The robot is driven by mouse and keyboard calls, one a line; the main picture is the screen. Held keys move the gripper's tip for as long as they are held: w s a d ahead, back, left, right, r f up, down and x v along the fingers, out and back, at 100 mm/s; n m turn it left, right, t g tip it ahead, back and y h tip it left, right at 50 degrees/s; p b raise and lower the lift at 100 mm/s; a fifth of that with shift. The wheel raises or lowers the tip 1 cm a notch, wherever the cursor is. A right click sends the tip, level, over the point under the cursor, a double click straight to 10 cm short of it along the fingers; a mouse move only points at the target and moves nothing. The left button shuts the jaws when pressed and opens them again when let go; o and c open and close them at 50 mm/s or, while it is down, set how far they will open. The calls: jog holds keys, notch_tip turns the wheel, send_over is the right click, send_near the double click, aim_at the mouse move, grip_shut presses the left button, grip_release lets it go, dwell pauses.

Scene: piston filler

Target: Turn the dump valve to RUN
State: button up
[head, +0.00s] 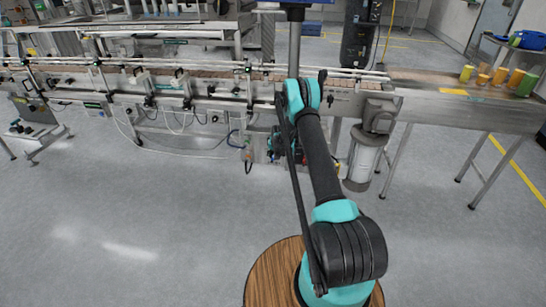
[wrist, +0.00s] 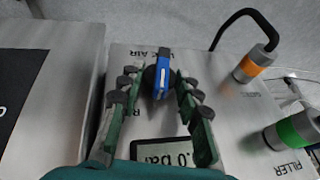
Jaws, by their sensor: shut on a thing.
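The dump valve's blue handle (wrist: 162,76) sits on a black round base on a brushed-metal panel (wrist: 232,112) in the wrist view. The handle stands roughly upright in the picture. Part of the panel lettering behind the handle is covered; "AIR" can be read. I cannot read a RUN mark. In the head view my arm hides most of the gripper and the valve.
A pressure display (wrist: 165,150) reading in bar lies below the handle. An orange-ringed connector (wrist: 255,64) with a black hose and a green-ringed connector (wrist: 292,131) stand at the right. A conveyor (head: 190,85) runs across the head view, with several coloured cups at its right. Open floor lies before it.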

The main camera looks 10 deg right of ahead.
jog(key=shift+y, duration=0.3)
jog(key=o, duration=1.2)
jog(key=shift+c, duration=0.2)
jog(key=v, duration=1.2)
jog(key=shift+s, duration=0.15)
